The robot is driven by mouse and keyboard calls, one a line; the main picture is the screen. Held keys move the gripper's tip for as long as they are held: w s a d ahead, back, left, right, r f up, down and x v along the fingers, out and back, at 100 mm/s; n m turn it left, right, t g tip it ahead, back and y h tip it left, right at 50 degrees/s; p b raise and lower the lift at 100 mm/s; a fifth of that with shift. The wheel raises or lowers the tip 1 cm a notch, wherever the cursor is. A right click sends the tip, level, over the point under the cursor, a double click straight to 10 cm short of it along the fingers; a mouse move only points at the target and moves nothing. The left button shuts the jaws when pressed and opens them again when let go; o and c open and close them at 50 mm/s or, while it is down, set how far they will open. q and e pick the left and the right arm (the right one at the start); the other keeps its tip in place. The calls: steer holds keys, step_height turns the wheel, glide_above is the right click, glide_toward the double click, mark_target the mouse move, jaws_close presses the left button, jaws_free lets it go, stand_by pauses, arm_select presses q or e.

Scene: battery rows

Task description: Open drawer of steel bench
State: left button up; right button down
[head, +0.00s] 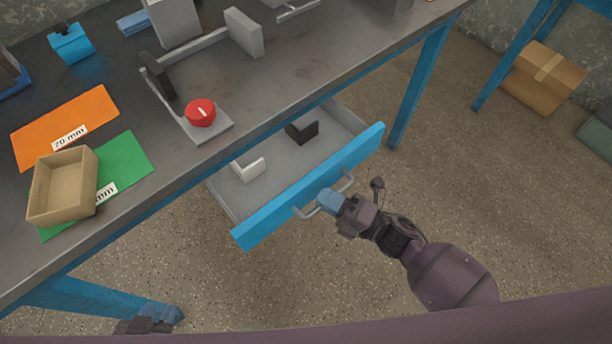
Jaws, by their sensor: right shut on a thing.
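The steel bench (300,95) has a dark grey top and blue legs. Its drawer, with a blue front (312,190) and a grey tray (222,190), is pulled out from under the bench top. My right gripper (328,203) is shut on the grey drawer handle (304,212), near its middle. Inside the drawer lie a black angled piece (302,130) and a white angled piece (250,169). Part of my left gripper (146,325) shows at the bottom left, away from the drawer; its fingers cannot be made out.
On the bench are an orange sheet (80,115), a green sheet (130,160), an open tan box (70,183), a fixture with a red knob (200,112) and a blue object (70,43). A cardboard box (545,75) stands at right. Floor before the drawer is clear.

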steer(key=s+d+p, duration=0.1)
steer(key=s+d, duration=0.8)
steer(key=s, duration=0.3)
steer(key=shift+s+d+p, duration=0.15)
steer(key=shift+s+p, duration=0.15)
steer(key=shift+s, duration=0.05)
steer(key=c, duration=1.2)
jaws_free()
